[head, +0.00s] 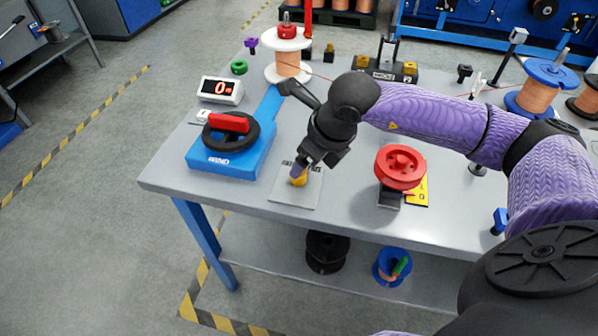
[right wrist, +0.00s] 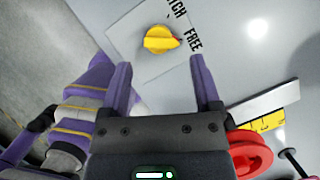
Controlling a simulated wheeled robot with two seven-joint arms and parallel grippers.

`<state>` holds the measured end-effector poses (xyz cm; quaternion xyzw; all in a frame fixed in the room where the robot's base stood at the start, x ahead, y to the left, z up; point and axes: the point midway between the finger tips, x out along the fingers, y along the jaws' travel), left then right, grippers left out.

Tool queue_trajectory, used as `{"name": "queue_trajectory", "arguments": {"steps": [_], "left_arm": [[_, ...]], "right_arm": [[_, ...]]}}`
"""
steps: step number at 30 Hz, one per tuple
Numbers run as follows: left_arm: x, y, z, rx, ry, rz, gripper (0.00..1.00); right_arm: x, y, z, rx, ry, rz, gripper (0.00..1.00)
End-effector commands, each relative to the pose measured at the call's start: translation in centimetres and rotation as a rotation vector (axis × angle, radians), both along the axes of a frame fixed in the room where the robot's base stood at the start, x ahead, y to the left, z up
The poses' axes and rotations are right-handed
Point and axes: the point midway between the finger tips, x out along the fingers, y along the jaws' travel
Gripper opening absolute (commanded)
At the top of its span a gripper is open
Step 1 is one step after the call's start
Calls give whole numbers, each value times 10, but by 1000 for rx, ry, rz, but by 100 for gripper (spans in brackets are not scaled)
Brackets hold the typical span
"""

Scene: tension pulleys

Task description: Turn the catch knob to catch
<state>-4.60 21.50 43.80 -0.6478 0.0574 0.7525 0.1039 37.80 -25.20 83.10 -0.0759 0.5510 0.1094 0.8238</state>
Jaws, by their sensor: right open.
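The yellow catch knob (right wrist: 160,39) sits on a pale square plate (right wrist: 135,32) lettered "FREE" and, partly cut off, "...TCH". In the right wrist view its red-marked end faces the "FREE" lettering. In the head view the knob (head: 298,181) shows just under my right gripper (head: 299,168), on its plate (head: 310,195) near the table's front edge. In the right wrist view my right gripper (right wrist: 159,64) is open, with its fingers apart and the knob beyond their tips, between their lines. I cannot tell whether they touch it. My left gripper is not in view.
A red pulley wheel (head: 400,167) on a stand is to the right of the plate. A blue device with a black wheel and red bar (head: 228,123) is to the left. A display reading 0 (head: 221,90) and a copper spool (head: 287,64) stand behind.

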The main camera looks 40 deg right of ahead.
Motion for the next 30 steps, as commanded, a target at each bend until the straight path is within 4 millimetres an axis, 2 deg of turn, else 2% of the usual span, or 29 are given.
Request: {"name": "queue_trajectory", "arguments": {"steps": [1, 6, 16, 17, 27, 28, 30], "left_arm": [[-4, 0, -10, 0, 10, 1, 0], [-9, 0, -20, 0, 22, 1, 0], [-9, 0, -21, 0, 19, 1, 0], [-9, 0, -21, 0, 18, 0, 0], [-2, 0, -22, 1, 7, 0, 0], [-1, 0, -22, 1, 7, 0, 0], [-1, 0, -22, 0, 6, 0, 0]], "right_arm": [[4, 2, -18, 4, 5, 0, 81], [15, 5, -43, 3, 3, 2, 81], [18, 6, -46, 4, 0, 3, 81], [18, 6, -46, 4, 0, 3, 76], [18, 7, -47, 8, 1, 5, 4], [18, 8, -47, 7, 2, 5, 0], [18, 8, -47, 9, 2, 7, 0]]}}
